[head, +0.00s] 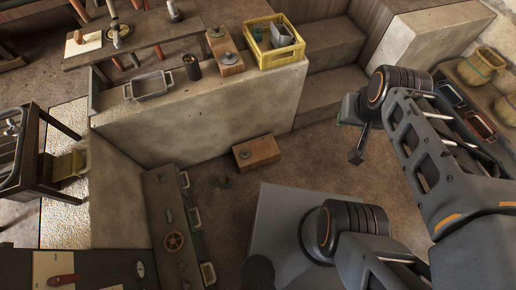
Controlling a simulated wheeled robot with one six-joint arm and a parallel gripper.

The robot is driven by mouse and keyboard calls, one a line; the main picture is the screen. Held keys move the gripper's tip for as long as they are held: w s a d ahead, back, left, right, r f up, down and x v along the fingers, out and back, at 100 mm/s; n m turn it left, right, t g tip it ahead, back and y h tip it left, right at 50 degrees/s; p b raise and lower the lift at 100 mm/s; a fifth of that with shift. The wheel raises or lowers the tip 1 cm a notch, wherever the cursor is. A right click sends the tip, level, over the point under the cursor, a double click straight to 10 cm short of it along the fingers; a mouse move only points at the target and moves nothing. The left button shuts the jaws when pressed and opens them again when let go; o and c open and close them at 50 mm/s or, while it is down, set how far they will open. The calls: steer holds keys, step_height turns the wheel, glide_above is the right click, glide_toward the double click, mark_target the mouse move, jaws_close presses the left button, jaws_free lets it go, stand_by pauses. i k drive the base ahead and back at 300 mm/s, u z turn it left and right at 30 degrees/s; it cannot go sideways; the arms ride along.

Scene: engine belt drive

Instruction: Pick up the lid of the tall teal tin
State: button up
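I cannot make out a tall tin that is clearly teal, nor its lid. A dark upright cylinder (192,67) with a paler top stands on the concrete ledge, but its colour looks near black. My gripper (355,140) hangs over the floor at the right of centre, well away from the ledge. One dark finger points down; the rest is small and partly hidden, so its opening is unclear. I see nothing held in it.
The concrete ledge (190,120) bears a grey metal tray (149,86). A yellow crate (274,58) holds grey items. Wooden blocks with round metal parts sit on the ledge (226,62) and floor (256,153). A bench (172,225) stands lower left. Steps rise at the back.

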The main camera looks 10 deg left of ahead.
mark_target(245, 154)
steer(key=i, duration=0.8)
steer(key=u, duration=2.95)
